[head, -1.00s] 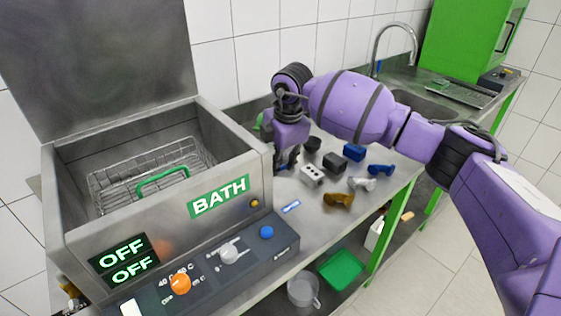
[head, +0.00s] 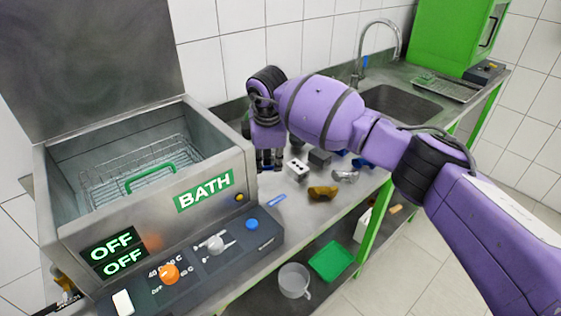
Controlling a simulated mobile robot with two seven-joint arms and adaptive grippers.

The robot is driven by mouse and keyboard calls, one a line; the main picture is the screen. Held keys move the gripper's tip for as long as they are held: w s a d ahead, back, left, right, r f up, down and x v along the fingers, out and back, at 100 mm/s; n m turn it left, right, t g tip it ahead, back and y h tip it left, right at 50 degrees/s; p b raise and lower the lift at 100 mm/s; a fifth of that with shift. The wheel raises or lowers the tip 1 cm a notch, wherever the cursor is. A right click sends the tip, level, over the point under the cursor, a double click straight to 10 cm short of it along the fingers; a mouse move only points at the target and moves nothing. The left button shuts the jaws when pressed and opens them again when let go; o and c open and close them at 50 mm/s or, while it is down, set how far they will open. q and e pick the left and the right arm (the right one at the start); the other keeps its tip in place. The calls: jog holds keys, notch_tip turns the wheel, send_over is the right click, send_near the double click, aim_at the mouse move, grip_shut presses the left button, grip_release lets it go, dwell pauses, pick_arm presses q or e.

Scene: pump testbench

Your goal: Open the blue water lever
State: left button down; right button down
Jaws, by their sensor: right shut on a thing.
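A small blue piece (head: 363,62) beside the sink faucet (head: 378,35) may be the blue water lever; it is too small to tell. My right gripper (head: 270,165) points down just right of the bath's wall, far to the left of that faucet. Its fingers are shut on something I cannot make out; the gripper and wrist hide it. A round blue knob (head: 252,224) sits on the bath's front control panel, apart from the gripper. My left gripper is not in view.
The open metal bath (head: 80,226) with a wire basket (head: 120,185) stands at left. Right of my gripper lie a white block (head: 296,169), a brown part (head: 322,192), a silver part (head: 345,176) and blue parts (head: 362,163). The sink (head: 400,103) is behind my right arm.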

jog(key=shift+w+r, duration=0.15)
jog(key=shift+r, duration=0.1)
jog(key=c, duration=1.9)
grip_release()
jog(key=shift+o, duration=0.2)
jog(key=shift+f, duration=0.15)
notch_tip(320, 180, up, 12)
jog(key=s, duration=0.2)
jog(key=shift+s, duration=0.2)
jog(key=shift+d+f, duration=0.1)
